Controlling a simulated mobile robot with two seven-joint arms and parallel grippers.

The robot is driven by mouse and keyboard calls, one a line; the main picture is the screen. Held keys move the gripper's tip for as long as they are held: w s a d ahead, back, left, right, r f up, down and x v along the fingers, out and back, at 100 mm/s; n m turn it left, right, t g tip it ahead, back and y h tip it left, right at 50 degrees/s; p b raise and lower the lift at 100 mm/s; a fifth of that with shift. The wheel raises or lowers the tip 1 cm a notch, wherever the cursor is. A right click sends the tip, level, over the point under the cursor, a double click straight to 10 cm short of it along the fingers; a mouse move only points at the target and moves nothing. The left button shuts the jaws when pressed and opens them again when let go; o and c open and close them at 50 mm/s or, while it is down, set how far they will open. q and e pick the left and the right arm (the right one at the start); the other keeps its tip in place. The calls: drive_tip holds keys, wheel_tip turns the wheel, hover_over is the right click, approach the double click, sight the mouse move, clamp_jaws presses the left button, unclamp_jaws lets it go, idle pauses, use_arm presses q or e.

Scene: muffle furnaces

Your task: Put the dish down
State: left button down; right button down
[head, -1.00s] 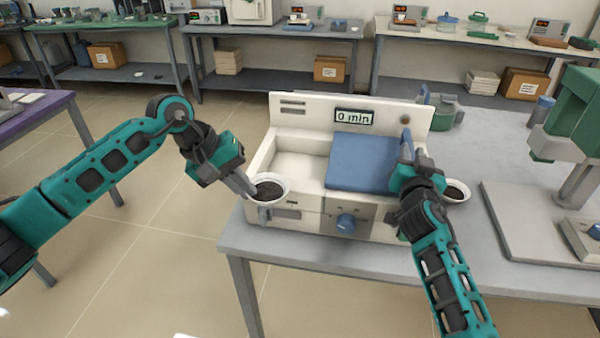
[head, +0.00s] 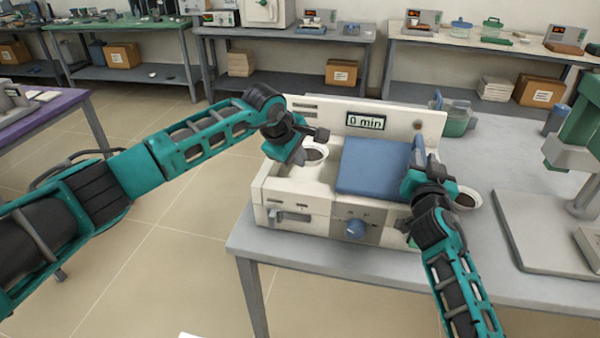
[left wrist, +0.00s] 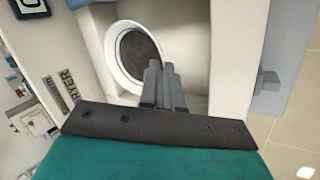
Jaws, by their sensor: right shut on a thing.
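A white dish with dark contents (head: 313,155) is over the open left bay of the white dryer (head: 300,208). It also shows in the left wrist view (left wrist: 138,57), beside a pale wall. My left gripper (head: 300,150) reaches in from the left, its fingers close together at the dish's rim. Whether the dish touches the bay floor is hard to tell. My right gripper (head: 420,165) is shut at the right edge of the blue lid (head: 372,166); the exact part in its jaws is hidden. A second dish with dark contents (head: 467,199) is right of the dryer, partly behind my right gripper.
The dryer stands on a grey table (head: 300,257) and its display reads 0 min (head: 366,121). A green-based jar (head: 456,122) is behind it. A green press-like device (head: 575,150) on a grey plate stands at the right. The table's left edge is close to the dryer.

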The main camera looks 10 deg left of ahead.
use_arm(q)
drive_tip(key=shift+f, duration=2.2)
use_arm(e)
drive_tip(key=shift+w+d+r, duration=0.1)
drive_tip(key=shift+d+r, duration=0.05)
drive_tip(key=shift+r, duration=0.05)
use_arm(q)
drive_tip(key=shift+f, duration=0.25)
drive_tip(key=c, duration=1.6)
unclamp_jaws()
drive_tip(key=shift+f, duration=0.1)
drive_tip(key=shift+s+r, duration=0.1)
drive_tip(key=shift+r, duration=0.5)
drive_tip(key=v, duration=1.1)
drive_tip(key=shift+s+a+r, duration=0.1)
drive_tip(key=shift+r, duration=0.15)
drive_tip(key=shift+f, duration=0.1)
